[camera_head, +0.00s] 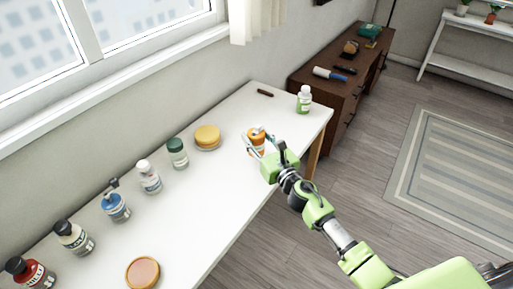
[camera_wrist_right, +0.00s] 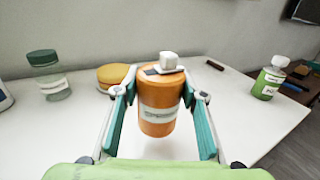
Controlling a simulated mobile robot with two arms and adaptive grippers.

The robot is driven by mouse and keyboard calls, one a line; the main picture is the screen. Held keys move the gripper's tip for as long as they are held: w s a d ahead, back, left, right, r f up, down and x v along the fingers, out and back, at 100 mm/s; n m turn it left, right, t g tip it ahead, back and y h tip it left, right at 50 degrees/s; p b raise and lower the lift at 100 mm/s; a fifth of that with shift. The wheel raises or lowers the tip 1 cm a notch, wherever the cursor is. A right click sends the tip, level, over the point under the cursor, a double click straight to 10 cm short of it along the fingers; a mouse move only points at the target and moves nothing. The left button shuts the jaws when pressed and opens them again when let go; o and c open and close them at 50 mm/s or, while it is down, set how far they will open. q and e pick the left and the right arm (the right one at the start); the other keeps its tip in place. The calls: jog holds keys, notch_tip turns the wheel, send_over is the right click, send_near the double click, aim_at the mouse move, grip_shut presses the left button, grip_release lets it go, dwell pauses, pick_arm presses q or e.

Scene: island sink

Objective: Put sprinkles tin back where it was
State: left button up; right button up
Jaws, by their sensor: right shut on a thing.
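An orange tin (camera_head: 254,143) with a pale label band and a white cap is near the right end of the white table (camera_head: 215,190). Its label is too small to read. My right gripper (camera_head: 262,141) is shut on it. In the right wrist view the orange tin (camera_wrist_right: 160,98) stands upright between the two green fingers of my gripper (camera_wrist_right: 160,102). My left gripper is out of view.
A yellow round item (camera_head: 207,137), a green-capped jar (camera_head: 177,153) and several bottles line the window side. A green bottle (camera_head: 304,99) and a dark bar (camera_head: 265,93) are at the far end. A round lidded item (camera_head: 143,272) lies near the front. The table's middle is clear.

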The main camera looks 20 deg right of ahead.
aim_at(257, 144)
jog(key=f, duration=0.2)
jog(key=f+b, duration=0.1)
jog(key=shift+w+d, duration=0.1)
jog(key=shift+w, duration=0.15)
jog(key=shift+f, duration=0.3)
jog(key=shift+f+b, duration=0.2)
jog(key=shift+b, duration=0.15)
jog(key=o, duration=1.2)
jog(key=shift+r, duration=0.1)
